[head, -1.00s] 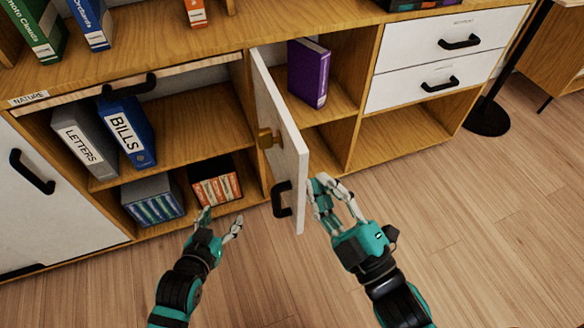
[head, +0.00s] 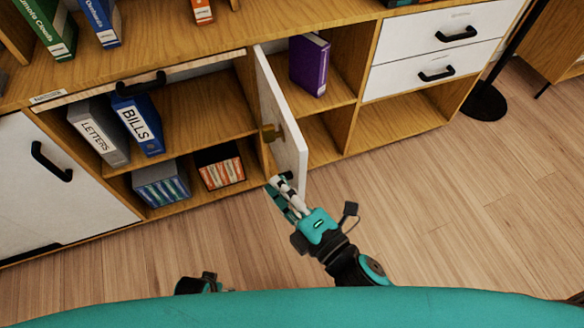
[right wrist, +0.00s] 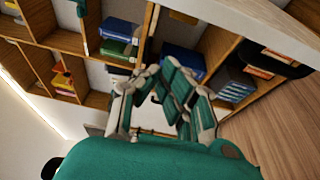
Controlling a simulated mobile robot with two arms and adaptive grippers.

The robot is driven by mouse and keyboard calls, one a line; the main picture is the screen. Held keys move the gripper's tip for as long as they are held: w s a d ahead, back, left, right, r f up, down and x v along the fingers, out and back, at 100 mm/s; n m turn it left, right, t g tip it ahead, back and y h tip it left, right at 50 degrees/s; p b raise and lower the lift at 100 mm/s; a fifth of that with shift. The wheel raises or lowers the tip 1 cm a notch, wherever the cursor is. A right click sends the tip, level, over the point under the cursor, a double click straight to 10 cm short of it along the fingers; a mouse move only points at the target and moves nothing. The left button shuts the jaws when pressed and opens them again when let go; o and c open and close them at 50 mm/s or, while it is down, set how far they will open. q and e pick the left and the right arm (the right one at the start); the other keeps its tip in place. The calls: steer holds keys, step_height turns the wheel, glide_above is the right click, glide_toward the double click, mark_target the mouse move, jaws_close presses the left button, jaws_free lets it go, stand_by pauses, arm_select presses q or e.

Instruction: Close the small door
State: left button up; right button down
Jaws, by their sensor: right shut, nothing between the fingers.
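The small white door (head: 285,115) stands open, swung out from the middle of the cabinet in the head view.
Left of the door, the open compartment (head: 205,108) holds binders (head: 137,122) and boxed books (head: 219,166). Right of it, a purple book (head: 310,65) stands on a shelf. Two white drawers (head: 430,72) are farther right. The floor (head: 440,220) to the right is clear. A black lamp base (head: 484,104) stands there.

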steer(key=shift+w+d, duration=0.6)
steer(key=shift+w, duration=0.25)
steer(key=shift+w+d, duration=0.6)
steer(key=shift+w, duration=0.2)
steer(key=shift+d, duration=0.15)
